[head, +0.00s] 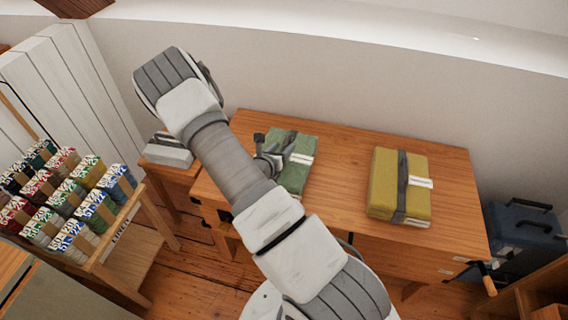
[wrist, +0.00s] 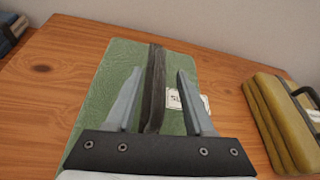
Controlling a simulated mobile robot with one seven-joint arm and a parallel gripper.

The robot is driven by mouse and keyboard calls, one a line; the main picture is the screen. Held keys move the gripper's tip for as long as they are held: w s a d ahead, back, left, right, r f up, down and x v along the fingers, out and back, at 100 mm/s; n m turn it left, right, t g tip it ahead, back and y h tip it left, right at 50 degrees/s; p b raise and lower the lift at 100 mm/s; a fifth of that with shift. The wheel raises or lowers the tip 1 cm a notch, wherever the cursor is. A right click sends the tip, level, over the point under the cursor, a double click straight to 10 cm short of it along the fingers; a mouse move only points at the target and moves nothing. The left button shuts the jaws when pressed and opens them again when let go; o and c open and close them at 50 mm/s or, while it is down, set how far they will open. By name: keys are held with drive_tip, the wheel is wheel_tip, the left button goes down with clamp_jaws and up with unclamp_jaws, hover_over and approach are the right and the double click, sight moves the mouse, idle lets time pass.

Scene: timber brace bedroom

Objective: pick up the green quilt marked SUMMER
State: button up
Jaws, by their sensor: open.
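The green quilt (head: 300,170) lies on the wooden table, folded, with a dark strap around it and a white label. In the wrist view the green quilt (wrist: 100,95) fills the middle, and its label (wrist: 190,101) is partly hidden by a finger; only the first letters show. My gripper (wrist: 158,78) is open above the quilt, with one finger on each side of the dark strap (wrist: 155,85). In the head view my gripper (head: 270,158) is over the quilt's left part. I cannot tell whether the fingers touch it.
A yellow quilt (head: 385,182) with a dark strap and white label lies to the right on the table (head: 335,150). A grey bundle (head: 168,151) sits at the left. A rack of labelled rolls (head: 75,200) stands far left. A blue case (head: 520,228) is at the right.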

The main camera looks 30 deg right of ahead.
drive_tip(key=shift+x, duration=1)
clamp_jaws()
idle(0.5)
drive_tip(key=shift+w+r, duration=0.1)
